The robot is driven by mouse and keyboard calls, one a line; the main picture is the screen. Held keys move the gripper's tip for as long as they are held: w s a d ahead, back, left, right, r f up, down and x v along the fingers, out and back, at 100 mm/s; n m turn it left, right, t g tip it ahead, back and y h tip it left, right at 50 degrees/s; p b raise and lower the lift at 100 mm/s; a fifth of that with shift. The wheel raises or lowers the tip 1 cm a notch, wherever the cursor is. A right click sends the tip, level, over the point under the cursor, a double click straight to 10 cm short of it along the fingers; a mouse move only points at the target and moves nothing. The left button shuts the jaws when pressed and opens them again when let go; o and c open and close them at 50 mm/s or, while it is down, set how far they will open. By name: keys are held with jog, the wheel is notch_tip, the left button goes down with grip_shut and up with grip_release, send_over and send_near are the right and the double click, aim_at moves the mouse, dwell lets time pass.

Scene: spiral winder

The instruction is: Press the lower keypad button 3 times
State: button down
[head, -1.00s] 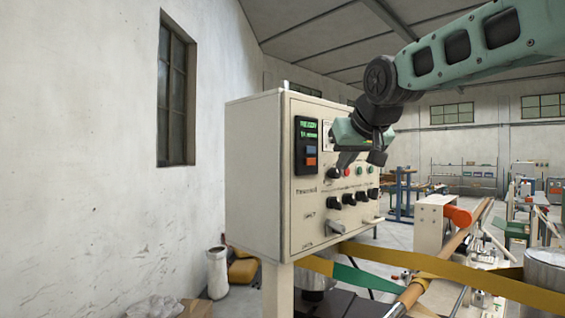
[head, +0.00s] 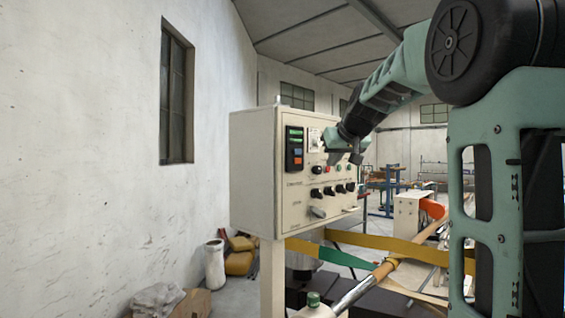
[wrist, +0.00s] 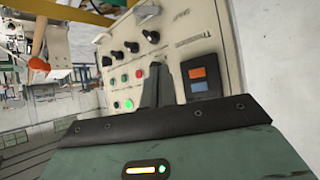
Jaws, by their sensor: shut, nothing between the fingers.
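The control cabinet (head: 255,175) carries a dark keypad (head: 289,160) on the left of its front panel, with green display lines on top. Its upper button is blue (head: 297,153). Its lower button is orange-red (head: 297,162). In the wrist view the panel is upside down, so the orange button (wrist: 202,72) shows above the blue one (wrist: 199,87). My gripper (head: 338,157) is shut and empty, in front of the panel's upper right part, to the right of the keypad. In the wrist view its dark fingers (wrist: 157,75) point at the panel, beside the keypad; contact is unclear.
Black knobs (head: 328,190), small coloured buttons and a grey lever handle (head: 317,212) stick out of the panel. A yellow band (head: 385,244) and a winding shaft (head: 365,283) run below right. My arm fills the right side.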

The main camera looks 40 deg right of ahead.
jog(key=shift+w, duration=0.1)
jog(key=p, duration=0.7)
send_near(298, 161)
jog(key=w+d+f, duration=0.2)
jog(key=d+f, duration=0.2)
jog(key=f, duration=0.1)
jog(key=shift+w+a, duration=0.2)
jog(key=shift+w, duration=0.25)
jog(key=shift+w+r+p, duration=0.1)
jog(key=shift+w+p, duration=0.05)
jog(key=shift+p, duration=0.15)
dwell(0.9)
jog(key=shift+w, duration=0.25)
jog(key=shift+w+a, duration=0.1)
jog(key=shift+w, duration=0.35)
dwell(0.6)
dwell(0.4)
jog(key=shift+s+b, duration=0.35)
jog(key=shift+s, duration=0.5)
